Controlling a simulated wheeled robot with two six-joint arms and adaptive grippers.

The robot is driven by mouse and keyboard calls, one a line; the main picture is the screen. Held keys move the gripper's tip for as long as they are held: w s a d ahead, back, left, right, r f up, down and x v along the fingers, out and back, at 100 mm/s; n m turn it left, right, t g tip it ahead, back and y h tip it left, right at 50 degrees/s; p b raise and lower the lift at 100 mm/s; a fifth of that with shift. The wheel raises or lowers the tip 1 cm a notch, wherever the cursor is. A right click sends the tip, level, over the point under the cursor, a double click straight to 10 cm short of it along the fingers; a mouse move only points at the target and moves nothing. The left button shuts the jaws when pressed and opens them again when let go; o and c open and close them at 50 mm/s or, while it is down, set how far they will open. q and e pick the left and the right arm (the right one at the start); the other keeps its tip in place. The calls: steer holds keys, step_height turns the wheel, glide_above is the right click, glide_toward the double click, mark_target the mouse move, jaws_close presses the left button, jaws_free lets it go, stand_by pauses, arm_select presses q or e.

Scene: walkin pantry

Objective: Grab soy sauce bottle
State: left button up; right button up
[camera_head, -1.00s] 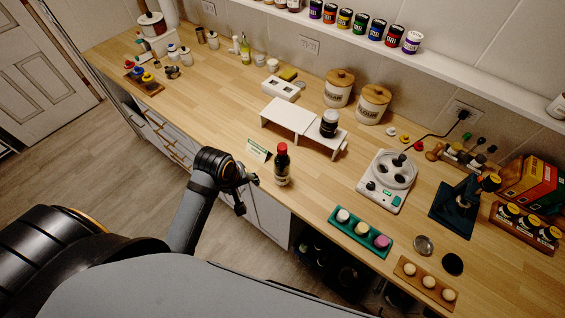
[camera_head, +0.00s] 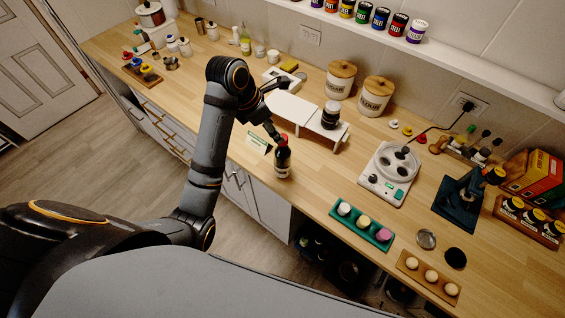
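The soy sauce bottle (camera_head: 283,160) is dark with a pale label. It stands upright at the counter's front edge, right of a small green-and-white card (camera_head: 258,143). My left gripper (camera_head: 279,109) is above the counter, just behind and above the bottle in the picture. I cannot tell whether that finger touches the bottle. Nothing shows between the fingers. My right gripper is not in view.
A white riser (camera_head: 296,108) with a dark jar (camera_head: 330,116) stands behind the bottle. A white appliance (camera_head: 389,173) and a green tray (camera_head: 346,222) with several small round items are to the right. The counter between bottle and appliance is clear.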

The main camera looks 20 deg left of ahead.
mark_target(283, 157)
arm_select(q)
steer(key=shift+x, duration=1.15)
steer(key=shift+d+p, duration=0.15)
steer(key=shift+p, duration=0.3)
steer(key=p+x, duration=0.1)
steer(key=x, duration=0.3)
steer(key=shift+s+d+p, duration=0.15)
steer(key=shift+d+p, duration=0.05)
steer(key=shift+p, duration=0.2)
steer(key=shift+d+f, duration=0.1)
steer(key=shift+f, duration=0.35)
jaws_close()
steer(key=shift+r, duration=0.1)
